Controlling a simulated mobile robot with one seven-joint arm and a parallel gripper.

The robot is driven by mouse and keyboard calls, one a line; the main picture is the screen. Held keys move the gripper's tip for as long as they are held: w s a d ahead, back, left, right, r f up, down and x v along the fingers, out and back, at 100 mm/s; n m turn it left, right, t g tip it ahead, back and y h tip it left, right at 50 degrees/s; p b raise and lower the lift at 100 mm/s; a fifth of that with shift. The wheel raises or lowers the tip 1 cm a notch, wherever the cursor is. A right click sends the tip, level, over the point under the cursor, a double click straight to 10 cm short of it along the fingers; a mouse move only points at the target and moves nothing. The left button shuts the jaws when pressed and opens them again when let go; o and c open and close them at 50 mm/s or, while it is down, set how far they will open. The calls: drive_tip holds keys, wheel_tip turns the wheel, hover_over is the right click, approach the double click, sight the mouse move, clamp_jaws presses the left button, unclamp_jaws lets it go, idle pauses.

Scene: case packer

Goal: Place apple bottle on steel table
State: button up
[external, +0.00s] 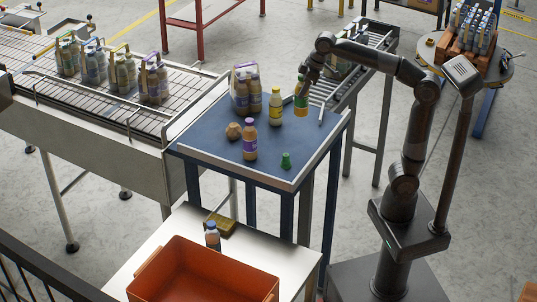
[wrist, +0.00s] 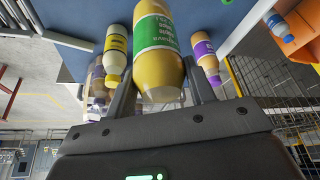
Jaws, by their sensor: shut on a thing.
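The apple bottle, which I take to be the green-labelled one with amber contents (external: 301,103), is at the back right of the blue-topped table (external: 210,137). It fills the middle of the wrist view (wrist: 157,40). My gripper (external: 303,82) is shut on it, with one finger on each side in the wrist view (wrist: 160,95). I cannot tell whether its base touches the blue top. The steel table is probably the pale metal-topped one (external: 165,240) at the front, below the blue one.
A yellow-labelled bottle (external: 276,106), a purple-labelled bottle (external: 249,140), a bottle pack (external: 246,90), a brown lump (external: 233,131) and a green cone (external: 286,160) stand on the blue top. An orange crate (external: 205,262), a small bottle (external: 212,236) and a sponge-like block (external: 222,224) occupy the pale table.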

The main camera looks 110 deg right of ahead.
drive_tip(key=r, duration=0.1)
drive_tip(key=w+r, duration=0.1)
drive_tip(key=shift+a+r, duration=0.15)
drive_tip(key=shift+r, duration=0.15)
drive_tip(key=w+a+r+n, duration=0.1)
drive_tip(key=w+a, duration=0.3)
drive_tip(key=w, duration=0.3)
drive_tip(key=w+a+r, duration=0.1)
drive_tip(key=w+a, duration=0.3)
drive_tip(key=w, duration=0.4)
drive_tip(key=w+a+f+n, duration=0.1)
drive_tip(key=w+a, duration=0.6)
drive_tip(key=a, duration=0.3)
drive_tip(key=w+a+f, duration=0.2)
drive_tip(key=w+a, duration=0.6)
drive_tip(key=a, duration=0.2)
wheel_tip(320, 180, down, 20)
drive_tip(key=f, duration=0.1)
drive_tip(key=w+a+f, duration=0.3)
drive_tip(key=a+f, duration=0.7)
drive_tip(key=shift+a+f+y, duration=0.3)
drive_tip(key=shift+a+y, duration=0.05)
drive_tip(key=shift+y, duration=0.05)
drive_tip(key=shift+w+f, duration=0.1)
drive_tip(key=shift+f, duration=0.1)
